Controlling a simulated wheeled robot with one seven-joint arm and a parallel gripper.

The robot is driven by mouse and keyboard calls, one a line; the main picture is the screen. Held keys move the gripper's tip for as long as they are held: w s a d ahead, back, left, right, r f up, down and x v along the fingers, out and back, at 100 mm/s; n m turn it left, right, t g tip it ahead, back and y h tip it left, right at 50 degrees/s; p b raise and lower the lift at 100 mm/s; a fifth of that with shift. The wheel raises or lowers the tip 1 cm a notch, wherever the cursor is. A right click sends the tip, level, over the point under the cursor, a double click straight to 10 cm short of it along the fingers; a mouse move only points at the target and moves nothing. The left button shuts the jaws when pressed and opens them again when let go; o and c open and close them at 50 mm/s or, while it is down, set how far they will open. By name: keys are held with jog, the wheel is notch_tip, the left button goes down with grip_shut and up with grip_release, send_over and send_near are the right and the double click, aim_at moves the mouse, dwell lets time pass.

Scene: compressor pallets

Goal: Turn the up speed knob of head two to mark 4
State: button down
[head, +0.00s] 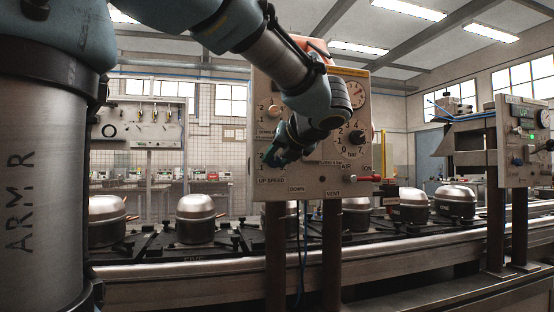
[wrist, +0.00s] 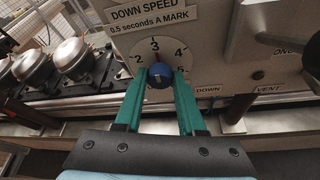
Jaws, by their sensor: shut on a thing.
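In the wrist view a round blue knob (wrist: 160,76) sits on a white dial (wrist: 148,65) numbered around its edge. A small red mark above the knob points close to 3. My gripper (wrist: 160,83) is shut on the knob, one teal finger at each side. A DOWN SPEED label (wrist: 155,12) is above this dial. In the head view my gripper (head: 275,154) is at the lower left dial of the cream panel (head: 310,180), hiding the knob.
Another dial with a pale knob (head: 273,112) is above my gripper. A gauge (head: 355,95) and a black knob (head: 357,137) are at the panel's right. Domed compressors (head: 196,218) stand on the conveyor behind. A second panel (head: 522,145) stands at the right.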

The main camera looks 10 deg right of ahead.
jog(key=shift+d+m+y+p, duration=0.1)
jog(key=shift+m+y+p, duration=0.45)
jog(key=shift+m, duration=0.35)
jog(key=m+y, duration=0.1)
jog(key=m, duration=0.1)
jog(key=shift+d+f+m+y, duration=0.1)
jog(key=shift+d+m+y, duration=0.05)
jog(key=shift+m+y, duration=0.2)
jog(key=m+t+y, duration=0.1)
jog(key=m+y, duration=0.1)
jog(key=m, duration=0.2)
jog(key=shift+f, duration=0.15)
jog(key=shift+m, duration=0.25)
jog(key=c, duration=0.5)
grip_release()
